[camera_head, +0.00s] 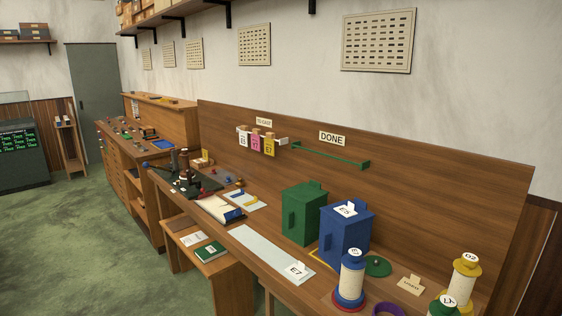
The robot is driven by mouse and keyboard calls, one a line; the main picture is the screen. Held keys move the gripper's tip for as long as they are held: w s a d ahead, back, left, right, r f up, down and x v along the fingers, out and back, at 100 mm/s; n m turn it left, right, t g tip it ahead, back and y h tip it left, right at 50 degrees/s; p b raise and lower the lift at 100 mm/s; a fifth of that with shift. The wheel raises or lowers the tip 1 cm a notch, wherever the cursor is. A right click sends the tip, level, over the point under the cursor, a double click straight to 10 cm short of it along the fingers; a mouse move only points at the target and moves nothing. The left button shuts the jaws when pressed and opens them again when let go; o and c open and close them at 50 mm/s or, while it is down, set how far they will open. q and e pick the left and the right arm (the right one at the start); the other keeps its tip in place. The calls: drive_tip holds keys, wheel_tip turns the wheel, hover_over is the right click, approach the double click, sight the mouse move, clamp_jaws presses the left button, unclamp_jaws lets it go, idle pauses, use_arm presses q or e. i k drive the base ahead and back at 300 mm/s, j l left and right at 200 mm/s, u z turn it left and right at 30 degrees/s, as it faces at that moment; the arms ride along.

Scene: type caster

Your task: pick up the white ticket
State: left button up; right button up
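A white ticket (243,139) with dark lettering hangs at the left end of a small rack under the "TO CAST" sign (264,122) on the wooden back panel. A pink ticket (256,143) and a yellow ticket (269,146) hang to its right on the same rack. Each has a tan piece at its top. Neither of my grippers is in view.
A green rail (330,154) sits under the "DONE" sign (332,138). On the bench stand a green box (304,213), a blue box (345,238) and several labelled spools, one of them blue-topped (351,275). A pale strip (262,248) lies along the bench's front.

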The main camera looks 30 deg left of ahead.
sight(244, 135)
drive_tip(key=i+j, duration=0.1)
drive_tip(key=j, duration=0.25)
drive_tip(key=i+j, duration=0.15)
drive_tip(key=j, duration=0.2)
drive_tip(key=i+j, duration=0.1)
drive_tip(key=j, duration=0.25)
drive_tip(key=i+j, duration=0.15)
drive_tip(key=j, duration=0.2)
drive_tip(key=i+j, duration=0.1)
drive_tip(key=j, duration=0.25)
